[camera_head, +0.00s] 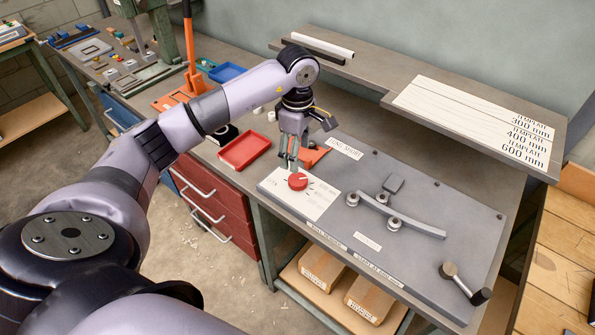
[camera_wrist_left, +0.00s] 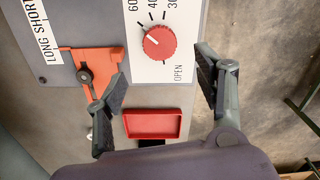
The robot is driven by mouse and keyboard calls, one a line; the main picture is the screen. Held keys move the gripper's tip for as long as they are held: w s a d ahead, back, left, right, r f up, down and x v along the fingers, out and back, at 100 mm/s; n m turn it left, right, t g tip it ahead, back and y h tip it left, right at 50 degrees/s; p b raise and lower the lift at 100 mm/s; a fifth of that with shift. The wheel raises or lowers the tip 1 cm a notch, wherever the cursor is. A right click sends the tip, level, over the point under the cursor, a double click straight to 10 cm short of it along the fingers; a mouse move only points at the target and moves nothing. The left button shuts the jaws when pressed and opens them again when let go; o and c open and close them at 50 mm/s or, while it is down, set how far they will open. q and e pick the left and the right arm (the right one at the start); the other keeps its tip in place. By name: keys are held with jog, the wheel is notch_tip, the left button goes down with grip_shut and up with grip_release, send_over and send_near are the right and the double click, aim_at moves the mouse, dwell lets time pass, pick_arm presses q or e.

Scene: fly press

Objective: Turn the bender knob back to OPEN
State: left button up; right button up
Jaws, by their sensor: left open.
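The red bender knob (camera_head: 298,181) sits on a white dial plate (camera_head: 318,206) at the left end of the grey bender bed. In the left wrist view the knob (camera_wrist_left: 159,42) has a white pointer line aimed up and left, towards the 60 end of the scale. The word OPEN (camera_wrist_left: 178,73) is printed below and right of it. My left gripper (camera_head: 291,158) is just behind the knob in the head view. In the left wrist view its two fingers (camera_wrist_left: 160,90) are spread wide and empty, apart from the knob. My right gripper is not in view.
An orange stop piece (camera_head: 313,156) lies beside the dial plate, near the LONG SHORT label. A red tray (camera_head: 244,150) is left of it. The bender bed (camera_head: 440,205) carries rollers, a bent strip and a lever (camera_head: 463,283). A raised shelf (camera_head: 380,85) runs behind.

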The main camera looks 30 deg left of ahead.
aim_at(298, 179)
pick_arm(q)
notch_tip(298, 179, down, 8)
jog(key=shift+r+p, duration=0.1)
jog(key=shift+p, duration=1)
jog(key=shift+f, duration=0.75)
jog(key=shift+c, duration=0.4)
jog(key=c, duration=1.1)
